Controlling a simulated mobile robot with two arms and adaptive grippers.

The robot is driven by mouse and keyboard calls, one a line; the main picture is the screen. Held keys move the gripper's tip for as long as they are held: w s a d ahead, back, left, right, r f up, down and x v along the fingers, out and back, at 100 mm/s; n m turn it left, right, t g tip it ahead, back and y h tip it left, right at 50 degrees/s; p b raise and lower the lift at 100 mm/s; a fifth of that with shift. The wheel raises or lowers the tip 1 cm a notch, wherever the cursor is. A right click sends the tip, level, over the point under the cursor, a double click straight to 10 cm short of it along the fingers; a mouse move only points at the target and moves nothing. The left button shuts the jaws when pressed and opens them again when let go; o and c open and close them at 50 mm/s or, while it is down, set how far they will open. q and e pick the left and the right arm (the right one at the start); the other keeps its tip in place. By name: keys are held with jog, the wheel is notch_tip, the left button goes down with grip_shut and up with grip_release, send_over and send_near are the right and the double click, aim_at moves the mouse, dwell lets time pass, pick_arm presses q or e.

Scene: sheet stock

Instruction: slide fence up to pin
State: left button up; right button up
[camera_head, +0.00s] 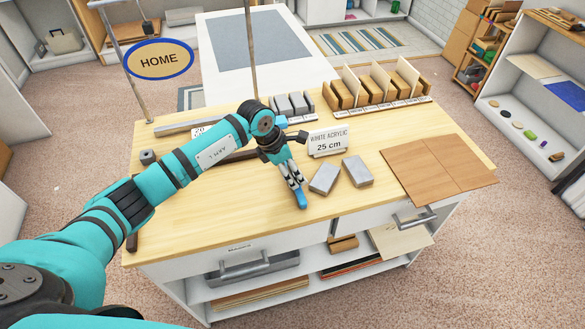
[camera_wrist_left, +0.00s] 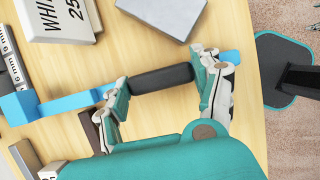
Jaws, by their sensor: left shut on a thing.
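My left gripper (camera_head: 297,187) is low over the wooden bench top, its fingers pointing toward the front edge. In the left wrist view, the gripper (camera_wrist_left: 166,82) is shut on a black cylindrical grip (camera_wrist_left: 162,78). The grip belongs to a blue bar, which I take to be the fence (camera_wrist_left: 65,103). A blue end also shows beyond the right finger. In the head view, the blue fence (camera_head: 301,200) shows just below the fingertips; the arm hides much of it. I cannot make out a pin for certain. My right gripper is not in view.
A "WHITE ACRYLIC 25 cm" sign (camera_head: 328,141) stands right of the gripper. Two grey blocks (camera_head: 325,178) (camera_head: 357,171) lie near it. A dark rail (camera_head: 240,156) runs behind the arm. Brown sheets (camera_head: 440,165) cover the right end.

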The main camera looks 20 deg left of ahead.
pick_arm(q)
jog(key=s+a+b, duration=0.1)
jog(key=s+a, duration=0.1)
jog(key=a, duration=0.2)
jog(key=s+a+b, duration=0.1)
jog(key=s+a, duration=0.2)
jog(key=a, duration=0.1)
jog(key=s+a+b, duration=0.1)
jog(key=s+a, duration=0.2)
jog(key=a, duration=0.1)
jog(key=shift+a, duration=0.1)
jog(key=shift+s+a+r, duration=0.1)
jog(key=shift+s+a, duration=0.15)
jog(key=shift+a, duration=0.05)
jog(key=o, duration=1.5)
jog(key=shift+o, duration=1.1)
jog(key=v, duration=1.2)
